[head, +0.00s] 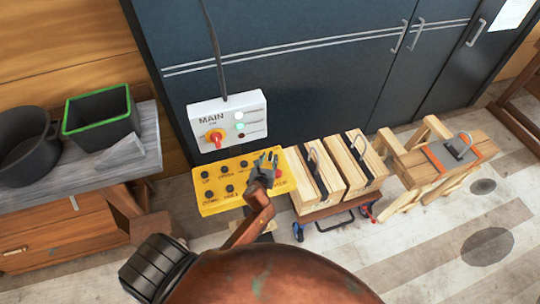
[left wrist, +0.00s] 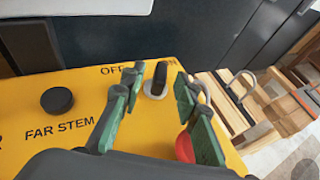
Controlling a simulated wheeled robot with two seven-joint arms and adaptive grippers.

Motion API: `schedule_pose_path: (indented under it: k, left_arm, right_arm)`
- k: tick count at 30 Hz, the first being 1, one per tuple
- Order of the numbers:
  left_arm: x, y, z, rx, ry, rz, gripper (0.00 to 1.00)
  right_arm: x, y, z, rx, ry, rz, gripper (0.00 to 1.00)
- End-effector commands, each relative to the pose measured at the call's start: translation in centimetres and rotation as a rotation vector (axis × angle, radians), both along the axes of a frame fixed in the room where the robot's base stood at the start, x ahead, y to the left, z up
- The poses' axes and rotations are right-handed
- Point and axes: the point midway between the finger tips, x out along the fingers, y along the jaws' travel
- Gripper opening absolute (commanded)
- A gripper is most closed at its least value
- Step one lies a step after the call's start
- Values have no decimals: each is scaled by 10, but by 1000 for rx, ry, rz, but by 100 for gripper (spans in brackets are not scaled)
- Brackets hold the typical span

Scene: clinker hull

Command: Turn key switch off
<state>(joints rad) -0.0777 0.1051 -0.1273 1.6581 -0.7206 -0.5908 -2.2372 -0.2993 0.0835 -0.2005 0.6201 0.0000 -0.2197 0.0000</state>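The yellow control box (head: 222,207) stands below the white MAIN panel in the head view. In the left wrist view, the key switch (left wrist: 154,91) has a black handle and a silver collar on the box's yellow top (left wrist: 75,82). The handle stands nearly upright in that picture. OFF is printed to its left; lettering to its right is partly hidden. My left gripper (head: 266,163) is over the box's right part. In the left wrist view my left gripper (left wrist: 160,82) is open, its green-padded fingers either side of the switch, apparently without gripping it. My right gripper is not in view.
A red button (left wrist: 184,147) is partly hidden by the right finger. A black FAR STEM knob (left wrist: 57,100) is to the left. The white MAIN panel (head: 251,104) has a red knob. Wooden crates (head: 300,165) stand right of the box, dark cabinets (head: 290,60) behind.

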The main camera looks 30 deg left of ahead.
Motion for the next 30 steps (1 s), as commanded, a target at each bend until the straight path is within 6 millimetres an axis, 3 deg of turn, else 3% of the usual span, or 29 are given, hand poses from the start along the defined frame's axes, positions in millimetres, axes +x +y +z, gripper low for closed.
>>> schedule_pose_path:
  k: [6, 17, 30]
  left_arm:
    - [22, 7, -9, -3, -1, 0, 29]
    - [26, 9, -11, -3, -1, -1, 28]
    - [26, 9, -11, -3, -1, -1, 0]
  right_arm:
    - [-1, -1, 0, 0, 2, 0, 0]
    - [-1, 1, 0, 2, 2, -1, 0]
    - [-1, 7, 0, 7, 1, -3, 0]
